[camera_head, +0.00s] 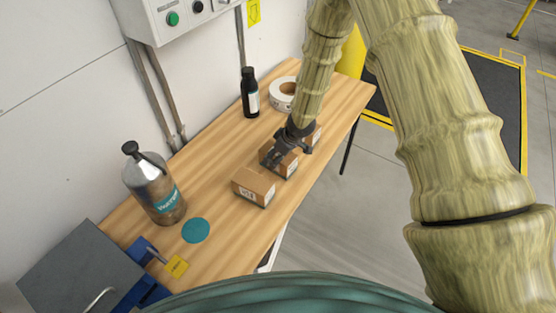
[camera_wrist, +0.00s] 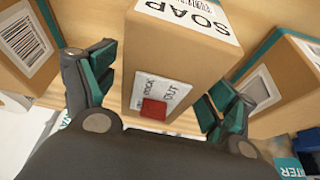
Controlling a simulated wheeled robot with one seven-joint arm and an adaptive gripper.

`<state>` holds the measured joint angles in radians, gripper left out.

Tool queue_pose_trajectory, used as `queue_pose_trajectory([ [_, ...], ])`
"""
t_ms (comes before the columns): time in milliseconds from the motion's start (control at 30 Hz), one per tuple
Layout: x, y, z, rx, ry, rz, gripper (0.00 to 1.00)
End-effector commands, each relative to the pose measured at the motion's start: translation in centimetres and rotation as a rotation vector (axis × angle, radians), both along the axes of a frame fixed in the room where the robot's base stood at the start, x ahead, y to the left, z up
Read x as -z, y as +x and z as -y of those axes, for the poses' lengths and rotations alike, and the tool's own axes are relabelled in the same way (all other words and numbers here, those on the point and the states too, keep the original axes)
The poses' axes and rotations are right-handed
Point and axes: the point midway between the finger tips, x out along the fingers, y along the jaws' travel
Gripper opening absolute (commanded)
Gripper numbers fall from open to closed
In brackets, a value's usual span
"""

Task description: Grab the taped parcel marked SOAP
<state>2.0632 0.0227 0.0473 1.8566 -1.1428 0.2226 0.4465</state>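The parcel marked SOAP (camera_wrist: 165,60) is a brown box between my two fingers in the wrist view. Its white SOAP label is at the top of that view, and a small note with a red square is on the near face. My gripper (camera_wrist: 160,80) is open around the box; the fingers stand at its left and right sides, and I cannot tell whether the right pad touches it. In the head view my gripper (camera_head: 282,150) is over the middle parcel (camera_head: 287,166) of a row on the wooden table, partly hiding it.
A brown box (camera_head: 253,187) stands in front and another (camera_head: 315,135) behind, both close to my fingers. On the table (camera_head: 225,172) are a metal pump can (camera_head: 153,185), a teal disc (camera_head: 195,230), a black bottle (camera_head: 249,93) and a tape roll (camera_head: 276,95).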

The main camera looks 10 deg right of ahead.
Motion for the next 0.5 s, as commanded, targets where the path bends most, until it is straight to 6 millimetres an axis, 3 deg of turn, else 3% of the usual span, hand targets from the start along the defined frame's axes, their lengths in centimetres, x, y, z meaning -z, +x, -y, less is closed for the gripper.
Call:
queue_pose_trajectory([
  [33,-0.01,0.00,0.00,0.000,0.000,0.000,0.73],
  [300,-0.01,0.01,0.00,0.000,0.000,0.000,0.25],
  [500,-0.07,0.05,0.00,0.000,0.000,0.001,0.25],
])
